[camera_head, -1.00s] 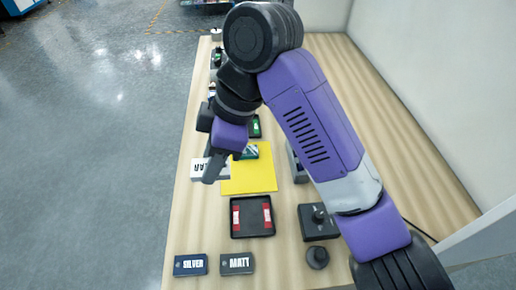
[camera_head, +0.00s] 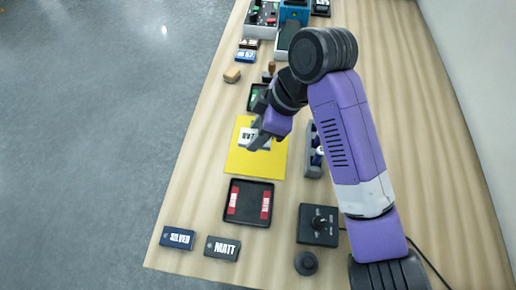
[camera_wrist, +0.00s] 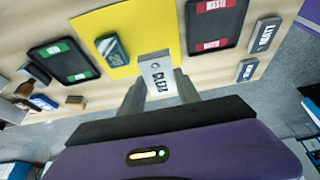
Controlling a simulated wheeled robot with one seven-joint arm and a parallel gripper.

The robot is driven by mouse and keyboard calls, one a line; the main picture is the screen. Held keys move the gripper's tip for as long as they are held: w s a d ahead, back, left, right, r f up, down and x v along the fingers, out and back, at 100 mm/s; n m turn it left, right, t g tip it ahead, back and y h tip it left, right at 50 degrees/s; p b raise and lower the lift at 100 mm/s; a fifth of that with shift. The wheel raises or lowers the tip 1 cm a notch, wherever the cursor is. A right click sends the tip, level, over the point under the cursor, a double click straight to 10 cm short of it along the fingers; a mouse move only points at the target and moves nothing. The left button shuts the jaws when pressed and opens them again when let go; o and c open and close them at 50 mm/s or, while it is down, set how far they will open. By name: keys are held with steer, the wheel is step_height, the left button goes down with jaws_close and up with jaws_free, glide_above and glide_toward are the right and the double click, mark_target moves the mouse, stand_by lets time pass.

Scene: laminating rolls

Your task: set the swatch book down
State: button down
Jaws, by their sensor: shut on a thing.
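My gripper (camera_head: 255,146) is shut on a white swatch book lettered CLEAR (camera_head: 248,134). The book also shows between the fingers in the wrist view (camera_wrist: 157,72). In the head view the book appears over the yellow sheet (camera_head: 240,162); in the wrist view it overlaps the sheet's near edge. I cannot tell whether it touches the sheet or is held above it. A dark green-blue book (camera_wrist: 112,48) lies on the sheet in the wrist view; my arm seems to hide it in the head view.
A black tray with red labels (camera_head: 249,184) lies in front of the sheet, a green-labelled tray (camera_wrist: 58,52) behind it. A grey holder (camera_head: 314,170) and a black knob box (camera_head: 318,211) stand right.

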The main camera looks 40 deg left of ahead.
mark_target(252, 159)
step_height(252, 159, down, 9)
steer(key=shift+f+p, duration=0.15)
steer(key=shift+p, duration=0.35)
steer(key=shift+s+f, duration=0.1)
steer(key=shift+f, duration=0.05)
steer(key=c, duration=0.9)
jaws_free()
steer(key=shift+o, duration=0.2)
steer(key=shift+b+v, duration=0.7)
steer(key=shift+v, duration=3.25)
steer(key=shift+s+a, duration=0.1)
